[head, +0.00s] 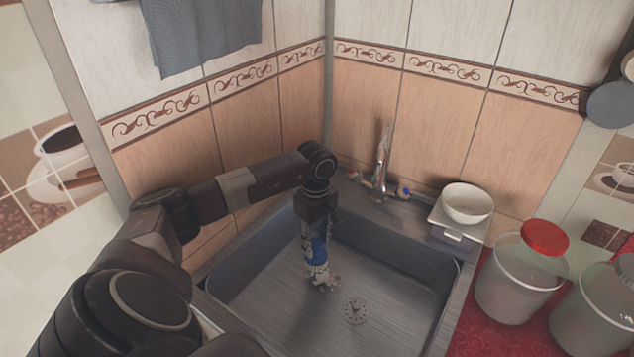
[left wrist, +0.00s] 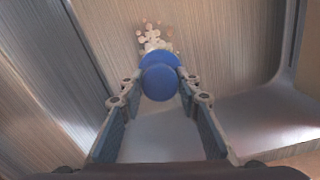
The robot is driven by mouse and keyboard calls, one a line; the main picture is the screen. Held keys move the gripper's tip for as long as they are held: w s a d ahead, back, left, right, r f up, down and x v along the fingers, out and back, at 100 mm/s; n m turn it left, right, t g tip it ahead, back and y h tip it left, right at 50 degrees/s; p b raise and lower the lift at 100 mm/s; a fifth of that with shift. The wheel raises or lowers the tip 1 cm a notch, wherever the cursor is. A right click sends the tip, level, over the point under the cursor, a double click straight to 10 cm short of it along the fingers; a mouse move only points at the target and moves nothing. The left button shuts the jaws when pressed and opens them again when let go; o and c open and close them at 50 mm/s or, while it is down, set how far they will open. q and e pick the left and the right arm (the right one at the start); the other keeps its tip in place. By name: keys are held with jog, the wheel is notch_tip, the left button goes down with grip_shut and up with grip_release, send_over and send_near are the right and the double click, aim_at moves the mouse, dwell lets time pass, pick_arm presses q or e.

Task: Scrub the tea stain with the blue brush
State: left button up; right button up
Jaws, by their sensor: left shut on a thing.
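The blue brush (head: 318,251) is held upright by my left gripper (head: 316,240), low inside the metal sink (head: 270,285). In the left wrist view, the round blue brush top (left wrist: 158,76) sits between the two fingers of my left gripper (left wrist: 158,88), which are shut on it. The brush's pale bristle tufts (head: 323,279) point down at the sink floor, left of and behind the drain. I cannot tell whether they touch the floor. I cannot make out the tea stain; the brush may hide it. My right gripper is not in view.
A drain (head: 355,311) lies in the sink floor. The tap (head: 382,160) stands at the back rim. A white bowl (head: 467,203) on a scale (head: 458,232) and a red-lidded container (head: 520,280) stand to the right. Tiled walls close the back corner.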

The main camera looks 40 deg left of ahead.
pick_arm(q)
notch_tip(320, 180, up, 2)
jog(key=shift+r+p, duration=0.15)
jog(key=shift+p, duration=0.35)
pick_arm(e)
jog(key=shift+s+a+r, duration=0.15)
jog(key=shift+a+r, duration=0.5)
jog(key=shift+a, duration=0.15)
